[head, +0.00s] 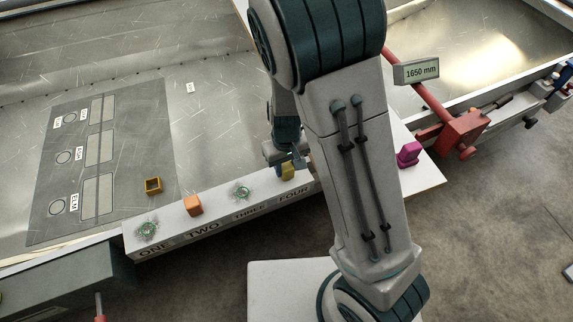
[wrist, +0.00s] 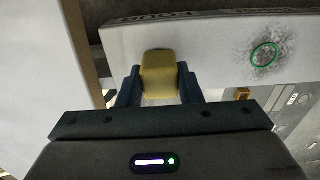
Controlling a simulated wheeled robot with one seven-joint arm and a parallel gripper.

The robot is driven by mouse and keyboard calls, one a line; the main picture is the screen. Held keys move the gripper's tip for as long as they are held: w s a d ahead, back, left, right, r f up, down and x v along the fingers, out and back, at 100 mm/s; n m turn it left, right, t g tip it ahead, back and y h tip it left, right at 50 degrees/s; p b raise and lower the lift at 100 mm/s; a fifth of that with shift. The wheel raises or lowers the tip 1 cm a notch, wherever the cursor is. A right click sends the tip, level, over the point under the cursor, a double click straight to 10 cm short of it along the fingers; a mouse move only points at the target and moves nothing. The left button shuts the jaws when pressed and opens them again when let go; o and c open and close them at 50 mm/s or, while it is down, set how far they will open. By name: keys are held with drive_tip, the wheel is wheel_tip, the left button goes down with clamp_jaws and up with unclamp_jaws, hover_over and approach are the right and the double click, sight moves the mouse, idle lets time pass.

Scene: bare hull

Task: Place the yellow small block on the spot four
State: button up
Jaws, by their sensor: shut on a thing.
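The yellow small block (head: 288,172) is at the label FOUR on the white ledge (head: 215,222) in the head view. My gripper (head: 287,160) is shut on it, and the arm partly hides it. In the wrist view the yellow block (wrist: 159,72) sits between the two dark fingers of my gripper (wrist: 160,88), over the white ledge. I cannot tell whether the block touches the ledge. The mark of spot four is hidden.
An orange block (head: 194,205) stands at TWO. Green rings show at ONE (head: 147,230) and THREE (head: 242,191). A hollow yellow square (head: 153,185) lies on the dark panel behind. A magenta block (head: 408,154) and a red clamp (head: 455,135) are to the right.

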sight(286, 166)
drive_tip(key=o, duration=1)
drive_tip(key=shift+c, duration=0.2)
wheel_tip(286, 166, up, 12)
drive_tip(key=p, duration=0.3)
drive_tip(key=s+d+r+m+t, duration=0.2)
drive_tip(key=s+d+r+m, duration=0.2)
drive_tip(key=s+d+r, duration=0.7)
drive_tip(key=shift+s+d+r, duration=0.15)
drive_tip(key=shift+s+d, duration=0.15)
drive_tip(key=shift+s, duration=0.35)
wheel_tip(286, 166, up, 9)
drive_tip(key=p, duration=0.8)
drive_tip(key=shift+d+t+p, duration=0.15)
drive_tip(key=shift+t+p, duration=0.2)
drive_tip(key=shift+t, duration=0.05)
